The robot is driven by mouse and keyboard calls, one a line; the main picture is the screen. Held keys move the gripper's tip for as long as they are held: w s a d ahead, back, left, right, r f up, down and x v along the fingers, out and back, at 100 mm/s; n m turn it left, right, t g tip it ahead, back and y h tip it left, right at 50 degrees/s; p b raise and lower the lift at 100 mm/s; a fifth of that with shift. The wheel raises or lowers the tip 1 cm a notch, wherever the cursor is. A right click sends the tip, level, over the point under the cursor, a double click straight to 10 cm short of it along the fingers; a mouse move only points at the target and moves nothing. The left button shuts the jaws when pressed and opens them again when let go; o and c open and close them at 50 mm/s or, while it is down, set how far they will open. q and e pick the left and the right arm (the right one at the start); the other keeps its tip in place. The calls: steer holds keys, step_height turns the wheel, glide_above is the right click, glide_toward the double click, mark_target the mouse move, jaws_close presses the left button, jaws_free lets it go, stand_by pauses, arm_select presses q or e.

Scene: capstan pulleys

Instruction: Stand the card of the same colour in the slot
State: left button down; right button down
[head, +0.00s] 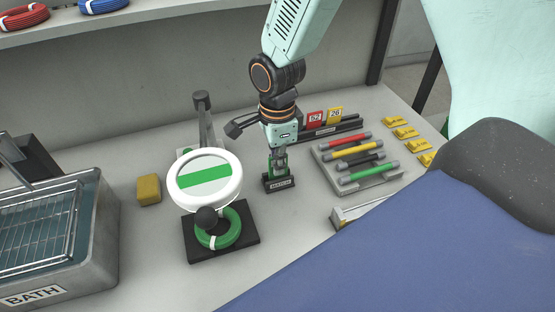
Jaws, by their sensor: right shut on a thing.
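The card is upright, directly above a small black slot block (280,185) with a white label. Its lower edge meets the block in the picture; I cannot tell how deep it sits. A green coil (218,229) lies on a black base under a white-rimmed magnifier (205,179), which shows a green band. My left gripper is not visible.
A tray (385,182) of coloured rods lies right of the block, with several yellow tags (406,132) beyond. A yellow block (148,189) and a metal bath (95,262) are at left. Bare bench lies in front of the slot block.

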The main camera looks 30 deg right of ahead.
steer(key=shift+f, duration=0.75)
steer(key=c, duration=1.4)
jaws_free()
steer(key=shift+c, duration=0.2)
steer(key=shift+o, duration=0.4)
steer(key=shift+o, duration=1.2)
steer(key=shift+r, duration=0.15)
steer(key=shift+r+p, duration=3.25)
steer(key=shift+r, duration=0.15)
